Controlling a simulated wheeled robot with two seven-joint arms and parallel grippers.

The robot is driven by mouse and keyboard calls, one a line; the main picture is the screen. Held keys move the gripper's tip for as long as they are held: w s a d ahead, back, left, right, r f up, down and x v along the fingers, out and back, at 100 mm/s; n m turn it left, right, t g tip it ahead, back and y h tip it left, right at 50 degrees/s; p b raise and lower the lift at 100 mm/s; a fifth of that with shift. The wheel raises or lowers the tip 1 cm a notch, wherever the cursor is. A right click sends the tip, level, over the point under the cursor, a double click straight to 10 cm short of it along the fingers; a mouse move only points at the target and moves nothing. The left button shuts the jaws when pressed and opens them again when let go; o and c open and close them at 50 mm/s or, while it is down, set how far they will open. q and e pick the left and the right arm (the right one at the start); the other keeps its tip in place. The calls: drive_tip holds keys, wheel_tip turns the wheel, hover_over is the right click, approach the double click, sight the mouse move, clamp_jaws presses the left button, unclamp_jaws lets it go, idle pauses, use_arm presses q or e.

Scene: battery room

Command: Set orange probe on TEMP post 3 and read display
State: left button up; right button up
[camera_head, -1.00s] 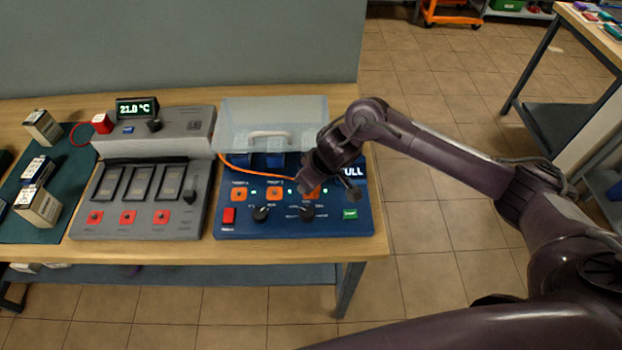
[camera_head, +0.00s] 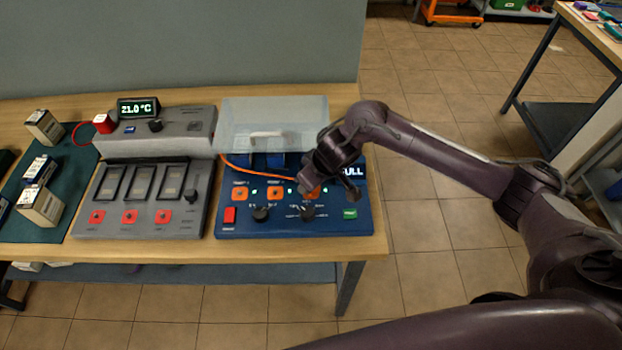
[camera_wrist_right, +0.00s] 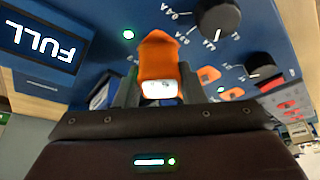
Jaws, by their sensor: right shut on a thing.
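My right gripper (camera_wrist_right: 158,88) is shut on the orange probe (camera_wrist_right: 158,55), which shows between the fingers with a pale end towards the wrist camera. In the head view my right gripper (camera_head: 304,188) is low over the right part of the blue charger panel (camera_head: 288,228), at the third of its orange sockets. The gripper hides that socket and most of the probe there. Whether the probe touches a post cannot be told. An orange cable (camera_head: 250,172) runs left from the gripper. The small display (camera_head: 138,108) on the grey unit reads 21.0 °C. My left gripper is not in view.
The blue panel's screen (camera_wrist_right: 42,43) reads FULL. A clear lid (camera_head: 275,112) stands raised behind the panel. A grey tester (camera_head: 143,218) stands to the left, and boxed batteries (camera_head: 40,205) lie on a green mat (camera_head: 70,175). The bench's right edge is close to the panel.

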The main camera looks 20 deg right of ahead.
drive_tip(key=shift+f+b, duration=0.3)
drive_tip(key=shift+f, duration=0.3)
drive_tip(key=o, duration=0.8)
drive_tip(key=p+v, duration=1)
drive_tip(key=v, duration=0.1)
drive_tip(key=shift+p, duration=0.4)
idle(0.4)
